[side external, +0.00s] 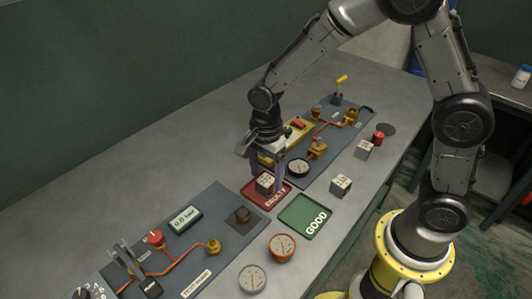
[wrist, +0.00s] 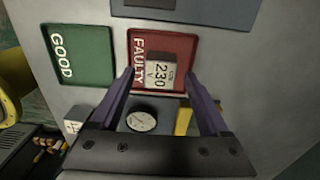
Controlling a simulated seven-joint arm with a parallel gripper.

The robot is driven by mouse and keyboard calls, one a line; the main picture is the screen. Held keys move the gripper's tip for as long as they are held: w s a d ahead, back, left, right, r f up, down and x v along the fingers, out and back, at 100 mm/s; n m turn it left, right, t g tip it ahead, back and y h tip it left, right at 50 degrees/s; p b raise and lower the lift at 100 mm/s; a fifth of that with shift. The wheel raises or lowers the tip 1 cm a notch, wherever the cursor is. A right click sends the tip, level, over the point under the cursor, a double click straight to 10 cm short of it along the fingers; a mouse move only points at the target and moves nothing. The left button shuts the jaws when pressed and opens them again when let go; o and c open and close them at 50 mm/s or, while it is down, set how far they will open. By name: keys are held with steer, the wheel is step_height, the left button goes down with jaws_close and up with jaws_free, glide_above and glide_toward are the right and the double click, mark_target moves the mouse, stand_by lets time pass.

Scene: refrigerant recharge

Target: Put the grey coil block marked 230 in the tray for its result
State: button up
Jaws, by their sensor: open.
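The grey coil block marked 230 (wrist: 161,74) is in the red tray labelled FAULTY (wrist: 184,48). In the side view the block (side external: 265,183) sits near the back of that tray (side external: 277,200), partly behind a finger. My gripper (side external: 265,178) is over the red tray with its fingers pointing down. In the wrist view its purple fingers (wrist: 161,82) stand open on either side of the block, with gaps showing. The green tray labelled GOOD (side external: 297,219) is beside the red one and empty; it also shows in the wrist view (wrist: 91,70).
Two other grey blocks stand on the table, one (side external: 341,184) right of the green tray and one (side external: 364,149) farther back. Dark panels with copper pipes lie behind (side external: 345,140) and in front (side external: 222,262). An orange gauge (side external: 283,246) and a grey gauge (side external: 252,279) lie near the front.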

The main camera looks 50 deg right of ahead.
mark_target(267, 180)
step_height(267, 180, up, 10)
steer(key=shift+f, duration=0.15)
steer(key=s+d+r+n+t, duration=0.2)
steer(key=s+d+r+n, duration=0.2)
steer(key=s+n, duration=0.5)
steer(key=s+d+r+n+t, duration=0.3)
steer(key=s+d+n, duration=0.1)
steer(key=s+n, duration=0.5)
steer(key=shift+s+r+t, duration=0.3)
steer(key=shift+s+r, duration=0.05)
steer(key=shift+s, duration=0.2)
